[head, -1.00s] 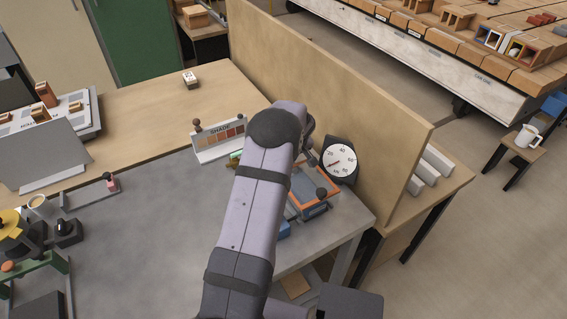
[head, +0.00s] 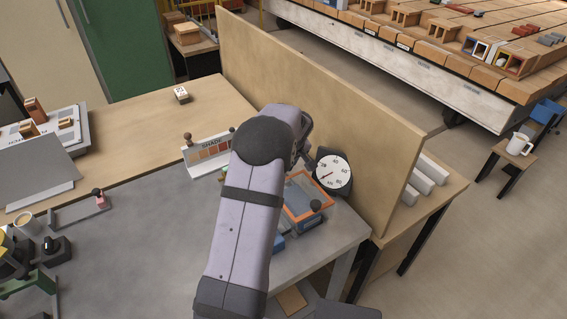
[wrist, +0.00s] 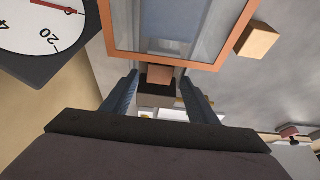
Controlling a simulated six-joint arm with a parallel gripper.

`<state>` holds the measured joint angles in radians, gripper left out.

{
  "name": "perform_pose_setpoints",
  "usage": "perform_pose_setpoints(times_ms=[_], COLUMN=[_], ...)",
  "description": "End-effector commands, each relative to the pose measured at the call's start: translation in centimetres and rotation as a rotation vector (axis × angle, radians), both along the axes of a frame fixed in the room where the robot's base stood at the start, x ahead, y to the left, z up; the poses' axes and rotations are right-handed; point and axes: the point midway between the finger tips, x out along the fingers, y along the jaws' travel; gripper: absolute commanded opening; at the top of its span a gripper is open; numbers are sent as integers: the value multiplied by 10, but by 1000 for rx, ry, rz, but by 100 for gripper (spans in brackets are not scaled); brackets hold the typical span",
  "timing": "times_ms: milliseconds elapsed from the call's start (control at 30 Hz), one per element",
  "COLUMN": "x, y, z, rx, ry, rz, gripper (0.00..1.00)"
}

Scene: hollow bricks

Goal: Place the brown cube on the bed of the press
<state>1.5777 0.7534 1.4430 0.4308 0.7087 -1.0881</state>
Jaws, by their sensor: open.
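The press (head: 303,201) stands at the right end of the grey worktop, with blue body parts, an orange-framed clear panel and a dark knob. The orange frame (wrist: 107,28) fills the top of the wrist view. A small brown block (wrist: 160,74), apparently the brown cube, shows just below the frame, above a black surface. I cannot tell whether it rests on the press bed. My gripper (wrist: 158,84) is open, its two blue-grey fingers apart on either side of the block, with gaps visible. In the head view my arm hides the gripper and the block.
A round dial (head: 331,172) stands close behind the press, beside a tall tan partition (head: 330,100). A shade card (head: 208,150) stands to the left of my arm. A tan block (wrist: 257,40) lies right of the orange frame. The grey worktop's (head: 140,240) middle is clear.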

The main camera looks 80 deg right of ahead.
Motion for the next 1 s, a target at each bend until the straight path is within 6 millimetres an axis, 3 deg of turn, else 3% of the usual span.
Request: perform_pose_setpoints(times_ms=[400, 767, 867, 1000], x=[-17, -19, -14, 18], y=[16, 19, 21, 36], z=[56, 66, 66, 65], rx=[-2, 1, 3, 23], ry=[0, 0, 1, 4], rz=[1, 0, 6, 40], gripper=[54, 54, 54, 54])
